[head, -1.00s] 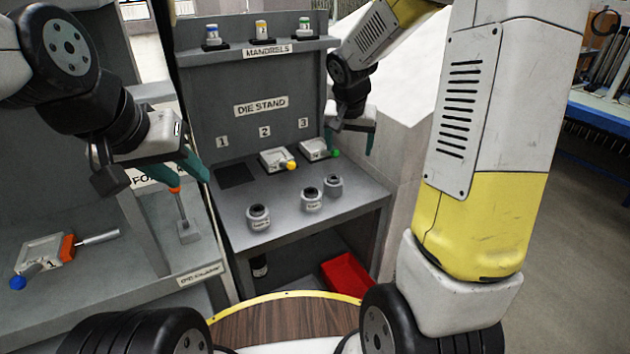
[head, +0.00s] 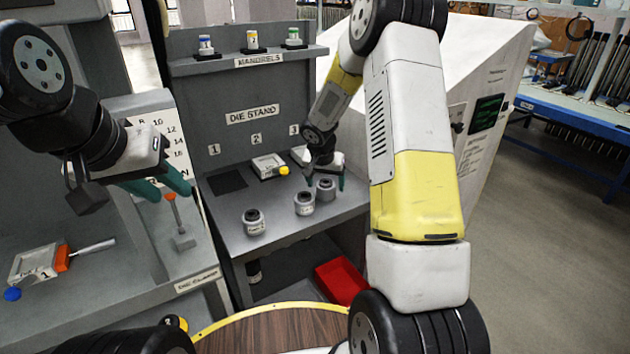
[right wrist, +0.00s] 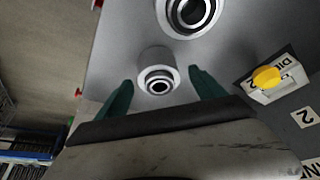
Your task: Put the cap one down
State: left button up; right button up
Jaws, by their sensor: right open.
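Three small grey-white caps with dark round tops stand upright on the die stand's shelf: a left one (head: 254,222), a middle one (head: 304,203) and a right one (head: 326,189). Their small labels are too small to read, so I cannot tell which is cap one. My right gripper (head: 325,181) is open over the right cap. In the right wrist view a cap (right wrist: 157,77) stands between the spread teal fingers (right wrist: 163,95), with a gap on both sides. A second cap (right wrist: 188,14) is beyond it. My left gripper (head: 173,193) is open and empty at the left.
The die stand shelf (head: 285,220) has a dark square recess (head: 227,181) and a yellow-knobbed die block (head: 268,165). Mandrels stand on the ledge above. A red bin (head: 341,281) is below the shelf.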

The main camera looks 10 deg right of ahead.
jog(key=shift+f, duration=0.15)
grip_shut()
dwell(0.4)
